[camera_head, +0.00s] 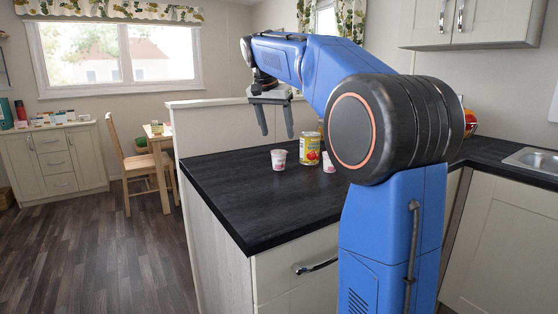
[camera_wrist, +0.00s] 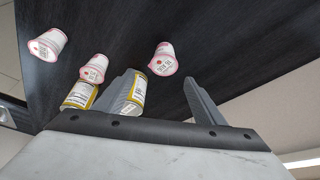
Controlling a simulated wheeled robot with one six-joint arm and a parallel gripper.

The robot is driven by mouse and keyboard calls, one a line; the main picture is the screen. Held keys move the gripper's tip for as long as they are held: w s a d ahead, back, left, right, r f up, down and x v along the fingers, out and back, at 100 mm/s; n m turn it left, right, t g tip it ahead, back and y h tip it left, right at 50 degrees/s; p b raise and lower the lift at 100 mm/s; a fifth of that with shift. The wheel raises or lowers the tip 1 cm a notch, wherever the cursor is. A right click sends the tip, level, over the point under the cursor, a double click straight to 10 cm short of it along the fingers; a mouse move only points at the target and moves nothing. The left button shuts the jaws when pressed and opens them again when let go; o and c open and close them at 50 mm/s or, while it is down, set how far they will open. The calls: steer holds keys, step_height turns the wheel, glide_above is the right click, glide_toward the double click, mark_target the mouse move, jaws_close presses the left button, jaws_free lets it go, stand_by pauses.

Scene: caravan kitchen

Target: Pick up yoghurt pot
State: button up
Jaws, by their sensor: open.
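A white yoghurt pot with a pink rim (camera_head: 278,159) stands on the dark worktop (camera_head: 235,190), left of a yellow-and-red can (camera_head: 309,148). A second pot (camera_head: 328,163) shows right of the can, partly hidden by my arm. In the wrist view three similar pots show: one (camera_wrist: 163,58) just beyond the gap between my fingers, and two further left (camera_wrist: 95,68) (camera_wrist: 47,44). My gripper (camera_head: 277,135) is open and empty, pointing down above the left pot; its fingers also show in the wrist view (camera_wrist: 160,78). I see no contact with any pot.
A low partition (camera_head: 215,125) borders the worktop's far side. A sink (camera_head: 535,160) is at right. The worktop's front left is clear.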

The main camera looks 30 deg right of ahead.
mark_target(279, 152)
steer(key=x, duration=0.4)
steer(key=shift+f, duration=0.2)
steer(key=shift+w+a+x, duration=0.1)
steer(key=shift+a+x, duration=0.1)
steer(key=shift+x, duration=1.15)
steer(key=shift+w+a+x, duration=0.1)
steer(key=shift+a+x, duration=0.1)
steer(key=shift+x, duration=1.2)
steer(key=shift+f, duration=0.1)
steer(key=shift+c, duration=0.4)
steer(key=c, duration=1.1)
